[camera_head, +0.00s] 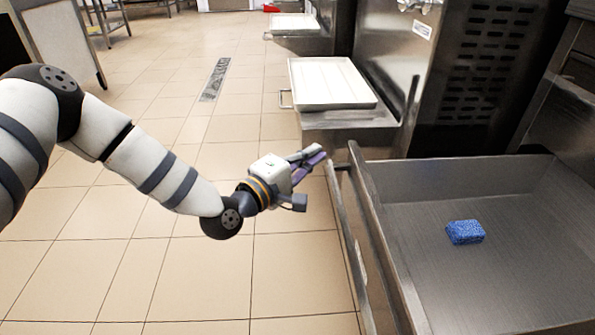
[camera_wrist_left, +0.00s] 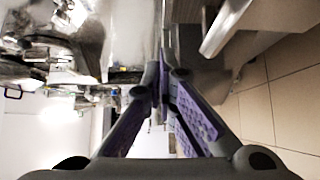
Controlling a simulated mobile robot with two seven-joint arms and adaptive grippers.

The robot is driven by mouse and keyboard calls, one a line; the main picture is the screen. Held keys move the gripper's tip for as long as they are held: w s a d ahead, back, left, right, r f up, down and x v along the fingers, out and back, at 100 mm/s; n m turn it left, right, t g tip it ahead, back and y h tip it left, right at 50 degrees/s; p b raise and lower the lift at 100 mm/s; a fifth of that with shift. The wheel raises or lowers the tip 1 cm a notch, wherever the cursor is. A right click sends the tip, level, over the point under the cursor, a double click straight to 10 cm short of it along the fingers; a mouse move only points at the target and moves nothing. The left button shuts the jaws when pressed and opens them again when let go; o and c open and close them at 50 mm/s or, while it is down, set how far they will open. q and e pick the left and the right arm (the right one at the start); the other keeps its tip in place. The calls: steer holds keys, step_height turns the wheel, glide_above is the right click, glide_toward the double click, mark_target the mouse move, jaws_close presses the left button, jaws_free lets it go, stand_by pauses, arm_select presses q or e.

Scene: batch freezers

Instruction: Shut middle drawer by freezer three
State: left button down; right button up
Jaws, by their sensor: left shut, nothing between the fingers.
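An open metal drawer (camera_head: 383,243) fills the lower right of the head view. Its long bar handle (camera_head: 349,240) runs along its left-hand front. My left gripper (camera_head: 322,152) comes in from the left and is shut and empty, just left of the far end of the handle. I cannot tell whether it touches the handle. In the left wrist view my gripper's purple-padded fingers (camera_wrist_left: 162,62) meet at the tips with nothing between them. My right gripper is not in view.
A blue sponge (camera_head: 465,232) lies inside the drawer. Beyond it stands a steel freezer (camera_head: 470,75) with a white tray (camera_head: 331,82) on a ledge in front. Tiled floor at left is clear, with a drain grate (camera_head: 215,80). A table (camera_head: 62,40) stands far left.

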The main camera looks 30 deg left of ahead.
mark_target(332, 169)
arm_select(q)
steer(key=w+d, duration=0.3)
steer(key=shift+w+d+b, duration=0.1)
steer(key=shift+d+b, duration=0.2)
steer(key=shift+b, duration=0.1)
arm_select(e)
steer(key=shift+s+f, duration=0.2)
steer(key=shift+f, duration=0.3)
